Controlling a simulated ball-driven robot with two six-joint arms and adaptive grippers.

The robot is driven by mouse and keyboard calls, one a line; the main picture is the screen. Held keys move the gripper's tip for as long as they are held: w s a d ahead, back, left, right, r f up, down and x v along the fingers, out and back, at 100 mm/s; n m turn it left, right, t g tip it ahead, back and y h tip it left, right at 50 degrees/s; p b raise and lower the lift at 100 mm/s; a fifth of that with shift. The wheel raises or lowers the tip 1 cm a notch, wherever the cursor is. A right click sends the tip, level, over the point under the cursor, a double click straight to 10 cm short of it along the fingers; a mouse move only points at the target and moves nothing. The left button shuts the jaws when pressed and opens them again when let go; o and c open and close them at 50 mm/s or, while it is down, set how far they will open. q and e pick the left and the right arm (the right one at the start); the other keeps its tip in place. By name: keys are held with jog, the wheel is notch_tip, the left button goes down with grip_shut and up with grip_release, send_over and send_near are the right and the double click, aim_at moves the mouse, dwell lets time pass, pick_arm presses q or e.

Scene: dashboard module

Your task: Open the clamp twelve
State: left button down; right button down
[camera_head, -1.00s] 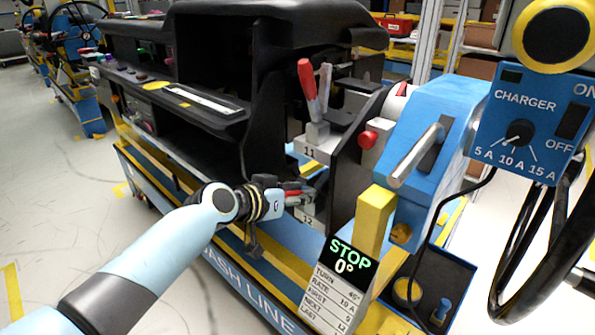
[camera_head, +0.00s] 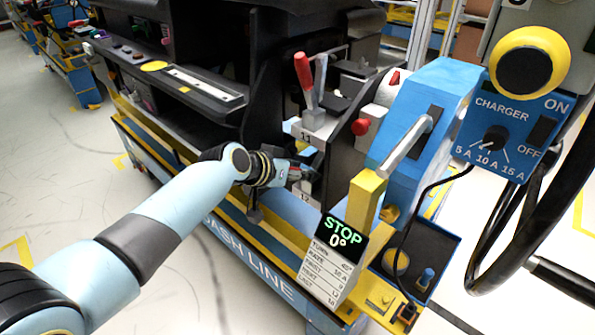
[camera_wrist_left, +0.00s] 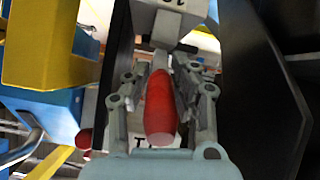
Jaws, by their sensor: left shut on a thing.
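Clamp twelve (camera_head: 304,196), a light grey block marked 12, sits low on the dark fixture plate, below clamp eleven. My left gripper (camera_head: 304,173) reaches it from the left. In the left wrist view its two grey fingers (camera_wrist_left: 162,100) stand on either side of the red handle (camera_wrist_left: 160,108) and are shut on it. The handle's far end runs towards the light grey clamp block (camera_wrist_left: 165,24). In the head view the gripper hides most of this handle, so its exact angle is hard to tell. My right gripper is not in view.
Clamp eleven (camera_head: 313,122) stands above with its red handle (camera_head: 303,72) upright. To the right are a blue machine with a metal bar (camera_head: 405,148), a yellow post (camera_head: 362,200), a STOP 0° display (camera_head: 343,232) and a charger box (camera_head: 515,125). The black dashboard (camera_head: 205,88) lies left.

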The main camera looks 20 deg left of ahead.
pick_arm(q)
jog(key=c, duration=1.1)
grip_release()
jog(key=shift+a+r, duration=0.1)
jog(key=v, duration=1.2)
